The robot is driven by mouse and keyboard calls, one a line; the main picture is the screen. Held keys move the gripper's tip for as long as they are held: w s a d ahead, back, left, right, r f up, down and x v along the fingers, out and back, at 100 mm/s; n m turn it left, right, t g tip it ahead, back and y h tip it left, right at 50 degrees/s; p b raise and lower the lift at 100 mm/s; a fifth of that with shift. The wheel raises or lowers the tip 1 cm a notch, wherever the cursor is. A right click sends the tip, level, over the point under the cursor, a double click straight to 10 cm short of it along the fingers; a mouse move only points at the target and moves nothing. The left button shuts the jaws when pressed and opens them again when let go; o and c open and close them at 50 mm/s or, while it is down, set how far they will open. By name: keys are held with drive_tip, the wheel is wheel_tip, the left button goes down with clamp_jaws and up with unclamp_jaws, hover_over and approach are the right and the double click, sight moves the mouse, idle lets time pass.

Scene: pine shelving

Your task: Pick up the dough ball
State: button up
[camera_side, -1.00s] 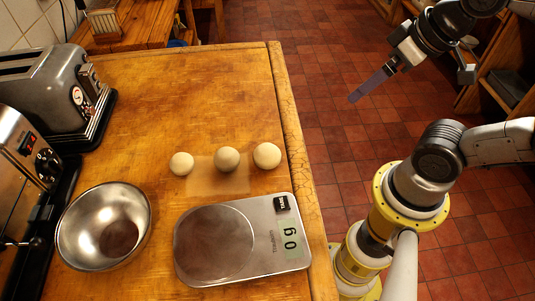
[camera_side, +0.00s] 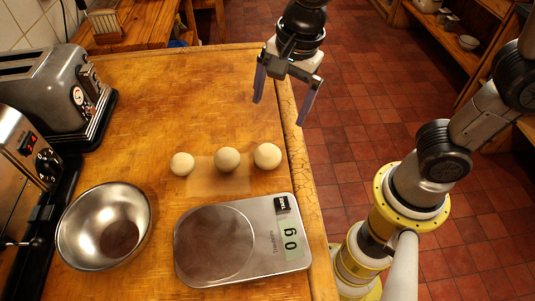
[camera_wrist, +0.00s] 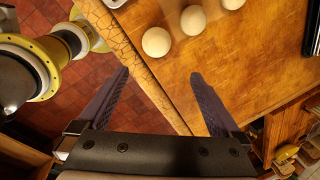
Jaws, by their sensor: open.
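Three pale dough balls sit in a row on the wooden table in the side view: a left one (camera_side: 182,164), a middle one (camera_side: 227,160) and a right one (camera_side: 267,156). A sheet of brown paper (camera_side: 222,184) lies under or beside them. My gripper (camera_side: 282,112) is open and empty, pointing down above the table's right edge, behind the balls in the side view. In the wrist view my open gripper (camera_wrist: 160,76) has the dough balls beyond its fingertips, the nearest ball (camera_wrist: 156,42) and another (camera_wrist: 193,20) apart from the fingers. The third ball is cut by the top edge.
A digital scale (camera_side: 262,271) reading 0 g stands in front of the balls, with a metal bowl (camera_side: 70,232) to its left. The table (camera_side: 190,95) behind the balls is clear.

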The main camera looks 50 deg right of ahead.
sight(269, 149)
drive_tip(key=f, duration=0.4)
drive_tip(key=w+f, duration=0.1)
drive_tip(key=f, duration=0.4)
drive_tip(key=a+f, duration=0.1)
drive_tip(key=f, duration=0.4)
drive_tip(key=shift+w+a, duration=0.1)
drive_tip(key=shift+w, duration=0.2)
drive_tip(key=c, duration=0.7)
drive_tip(key=shift+c, duration=0.2)
